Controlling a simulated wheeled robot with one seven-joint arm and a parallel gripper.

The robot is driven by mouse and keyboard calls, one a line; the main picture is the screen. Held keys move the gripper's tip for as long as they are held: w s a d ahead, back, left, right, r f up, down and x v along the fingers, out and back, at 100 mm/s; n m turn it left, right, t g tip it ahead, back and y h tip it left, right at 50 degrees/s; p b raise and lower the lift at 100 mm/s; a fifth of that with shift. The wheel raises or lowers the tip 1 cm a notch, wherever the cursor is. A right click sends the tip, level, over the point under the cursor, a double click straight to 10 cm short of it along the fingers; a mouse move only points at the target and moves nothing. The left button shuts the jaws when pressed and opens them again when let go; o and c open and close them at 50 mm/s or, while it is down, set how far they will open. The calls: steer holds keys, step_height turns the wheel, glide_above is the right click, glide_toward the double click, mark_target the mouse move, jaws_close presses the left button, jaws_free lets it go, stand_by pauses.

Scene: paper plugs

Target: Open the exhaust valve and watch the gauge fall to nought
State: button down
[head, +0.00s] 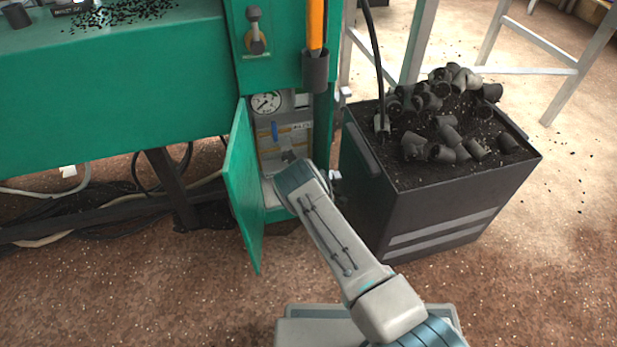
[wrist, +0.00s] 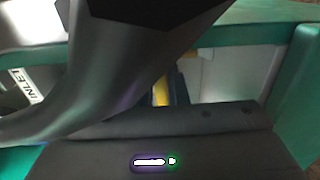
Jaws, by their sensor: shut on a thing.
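The pressure gauge (head: 267,102) is a round white dial at the top of the open cabinet in the green machine. Its needle is too small to read. A blue lever (head: 275,131) sits below it, beside a small label. My gripper (head: 289,159) reaches into the lower cabinet, below that lever. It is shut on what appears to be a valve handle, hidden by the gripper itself. In the wrist view a dark finger fills the upper left, with a bit of yellow fitting (wrist: 161,92) behind it. A label reading INLET (wrist: 26,86) shows at the left.
The green cabinet door (head: 243,190) hangs open to the left of my arm. A dark bin (head: 440,215) heaped with black plugs stands close on the right. An orange-handled tool (head: 316,25) hangs in a holder above. Cables lie at left; the front floor is clear.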

steer(key=shift+s+f, duration=0.1)
stand_by(0.3)
steer(key=c, duration=1.4)
jaws_free()
steer(key=shift+c, duration=0.2)
steer(key=p+v, duration=0.5)
steer(key=v, duration=0.8)
steer(key=shift+s+p, duration=0.3)
steer(key=shift+s, duration=0.1)
